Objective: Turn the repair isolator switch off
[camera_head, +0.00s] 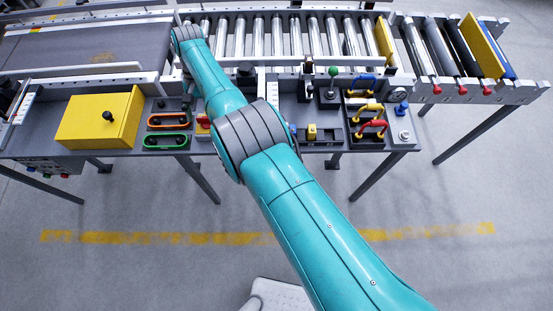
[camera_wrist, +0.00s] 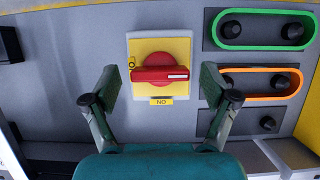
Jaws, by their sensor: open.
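The isolator switch is a red rotary handle (camera_wrist: 160,74) on a square yellow plate (camera_wrist: 178,47). In the wrist view the handle bar lies horizontally, with a white stripe on its right half. A label reading ON upside down (camera_wrist: 161,102) is at the plate's lower edge in the picture, and a small mark is at its left edge. My gripper (camera_wrist: 161,84) is open and empty, one finger on each side of the plate. Contact with the handle is not visible.
Green (camera_head: 165,142) and orange (camera_head: 167,121) framed knob pairs sit left of the switch in the head view. Right of my arm are a green-knobbed lever (camera_head: 332,72) and coloured handles (camera_head: 370,128). Rollers (camera_head: 290,35) run behind.

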